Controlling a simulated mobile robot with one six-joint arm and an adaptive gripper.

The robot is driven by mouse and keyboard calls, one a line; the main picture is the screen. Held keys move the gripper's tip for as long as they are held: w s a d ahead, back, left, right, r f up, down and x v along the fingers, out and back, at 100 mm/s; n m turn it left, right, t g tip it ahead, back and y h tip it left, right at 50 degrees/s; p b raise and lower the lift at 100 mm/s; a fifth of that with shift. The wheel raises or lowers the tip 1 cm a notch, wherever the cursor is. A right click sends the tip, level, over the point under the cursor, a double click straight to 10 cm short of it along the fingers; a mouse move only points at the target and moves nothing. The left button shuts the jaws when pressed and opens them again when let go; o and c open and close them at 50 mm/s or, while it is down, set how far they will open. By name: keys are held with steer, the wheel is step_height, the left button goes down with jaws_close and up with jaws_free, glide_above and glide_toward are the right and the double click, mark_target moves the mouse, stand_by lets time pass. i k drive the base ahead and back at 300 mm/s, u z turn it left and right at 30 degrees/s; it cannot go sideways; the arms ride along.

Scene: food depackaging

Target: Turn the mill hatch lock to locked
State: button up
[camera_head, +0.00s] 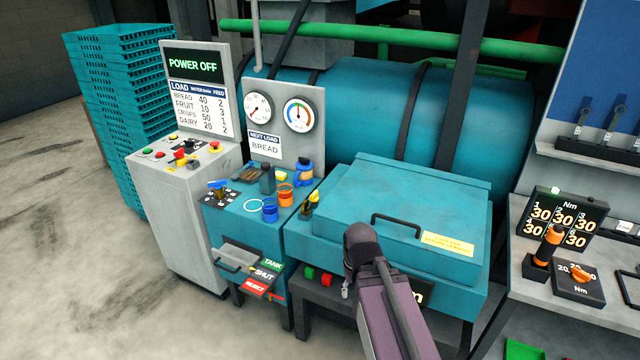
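The mill hatch is a teal box with a closed-looking lid (390,205), a dark bar handle (398,222) and a yellow warning label (447,243). On its front face, a black plate (418,296) shows part of a light letter; my arm covers the rest. No lock knob can be made out there, so its position is hidden. My arm rises from the bottom edge in front of the hatch. My gripper (347,288) is mostly hidden by my dark wrist; only a small grey part shows by the hatch front. Its fingers cannot be judged.
A yellow-and-black handle (310,203) stands at the hatch's left corner. Left are a teal bench with coloured rings and a grey cabinet whose screen (194,66) reads POWER OFF. A workbench with torque displays (562,215) stands right. Open floor lies at left.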

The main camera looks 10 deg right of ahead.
mark_target(313, 198)
steer(key=i, duration=0.95)
steer(key=u, duration=0.05)
